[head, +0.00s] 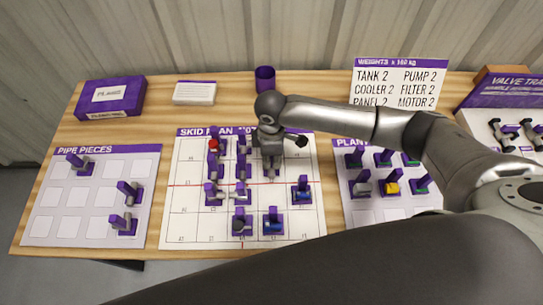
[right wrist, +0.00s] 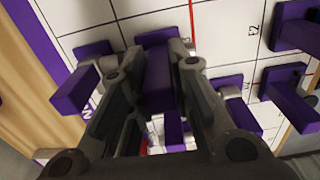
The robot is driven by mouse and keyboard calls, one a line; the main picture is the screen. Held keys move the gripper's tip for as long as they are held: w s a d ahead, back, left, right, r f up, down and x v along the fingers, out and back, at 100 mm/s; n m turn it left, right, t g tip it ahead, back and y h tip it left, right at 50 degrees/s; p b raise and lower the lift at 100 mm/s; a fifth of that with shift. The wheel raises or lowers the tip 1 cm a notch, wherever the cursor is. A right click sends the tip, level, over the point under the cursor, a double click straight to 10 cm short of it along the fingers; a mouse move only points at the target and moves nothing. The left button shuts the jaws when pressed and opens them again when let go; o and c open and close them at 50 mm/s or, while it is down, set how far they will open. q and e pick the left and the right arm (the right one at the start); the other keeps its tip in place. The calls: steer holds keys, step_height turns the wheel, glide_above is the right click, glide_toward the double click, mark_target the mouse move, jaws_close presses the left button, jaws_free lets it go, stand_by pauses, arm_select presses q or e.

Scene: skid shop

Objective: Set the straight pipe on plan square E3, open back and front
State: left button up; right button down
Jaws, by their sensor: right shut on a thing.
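My right gripper (head: 272,168) is over the right-middle part of the skid plan board (head: 175,225). Its fingers (right wrist: 160,95) are closed on a purple upright handle (right wrist: 158,75), which I take to be the straight pipe's. The pipe body is mostly hidden by the fingers and the arm. I cannot tell whether the piece touches the board. The lettering of square E3 is too small to make out. My left gripper is not in view.
Several purple-based pieces stand close by on the plan, including one with a red top (head: 213,147) and a blue one (head: 301,193). The pipe pieces sheet (head: 65,225) is at left and the plant sheet (head: 345,215) at right. A purple cup (head: 265,77) stands behind.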

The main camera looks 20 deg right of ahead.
steer(key=shift+f, duration=0.6)
steer(key=c, duration=1.3)
jaws_free()
steer(key=shift+o, duration=0.2)
steer(key=shift+r, duration=0.1)
steer(key=shift+r+p, duration=0.45)
steer(key=shift+p, duration=0.15)
step_height(320, 180, up, 7)
steer(key=p, duration=0.8)
steer(key=shift+r, duration=0.1)
